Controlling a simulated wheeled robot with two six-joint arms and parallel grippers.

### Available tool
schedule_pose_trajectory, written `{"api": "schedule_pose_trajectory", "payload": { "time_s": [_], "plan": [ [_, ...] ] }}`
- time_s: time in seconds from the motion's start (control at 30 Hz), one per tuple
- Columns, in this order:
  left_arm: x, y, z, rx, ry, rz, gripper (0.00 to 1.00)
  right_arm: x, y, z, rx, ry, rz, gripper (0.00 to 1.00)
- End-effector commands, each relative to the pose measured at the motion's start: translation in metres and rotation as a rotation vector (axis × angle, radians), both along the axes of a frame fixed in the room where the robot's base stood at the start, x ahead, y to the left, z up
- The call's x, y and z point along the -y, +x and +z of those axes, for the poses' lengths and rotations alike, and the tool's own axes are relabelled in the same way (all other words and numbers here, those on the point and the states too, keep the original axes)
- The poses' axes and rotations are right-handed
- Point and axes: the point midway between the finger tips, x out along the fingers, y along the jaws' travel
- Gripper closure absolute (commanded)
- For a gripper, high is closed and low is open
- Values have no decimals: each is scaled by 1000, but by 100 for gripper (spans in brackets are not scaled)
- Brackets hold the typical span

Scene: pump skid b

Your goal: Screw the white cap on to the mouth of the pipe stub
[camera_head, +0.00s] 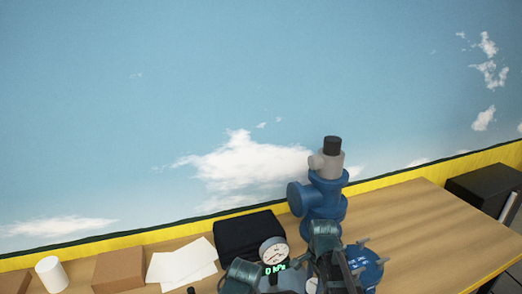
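A blue fitting (324,205) stands upright on the table, with a grey upper part (328,163), a black top (332,146) and a short blue round branch (300,198) facing left. I cannot tell for certain which opening is the pipe stub's mouth. A small pale round thing (312,286) shows at the bottom edge between my arms; it may be the white cap, mostly hidden. My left gripper (288,279) and my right gripper (338,274) are close together at the bottom, below the blue fitting. Their fingertips overlap other parts, so their opening is unclear.
A blue flange (366,267) is at the lower right. White papers (182,262), a brown box (119,270) and a white cylinder (51,274) lie left. The table's right part (430,225) is clear.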

Motion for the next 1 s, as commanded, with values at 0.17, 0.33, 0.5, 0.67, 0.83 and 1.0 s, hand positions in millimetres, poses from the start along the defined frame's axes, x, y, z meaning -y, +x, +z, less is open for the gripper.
{"api": "schedule_pose_trajectory", "payload": {
  "time_s": [0.17, 0.33, 0.5, 0.67, 0.83, 1.0],
  "plan": [
    [0, 0, -3, 0, 0, 0, 50, -1, -3, -3, -5, 2, 2, 100],
    [0, 0, -4, 0, 0, 0, 50, -1, -4, -4, -5, 2, 3, 100],
    [0, 0, -6, 0, 0, 0, 50, -1, -4, -6, -5, 3, 4, 100],
    [0, 0, -7, 0, 0, 0, 50, -1, -5, -7, -6, 4, 4, 100],
    [0, 0, -7, 0, 0, 0, 50, -2, -6, -7, -6, 5, -4, 100],
    [0, 0, -8, 0, 0, 0, 50, -2, -6, -8, -6, 6, -177, 100]
  ]
}}
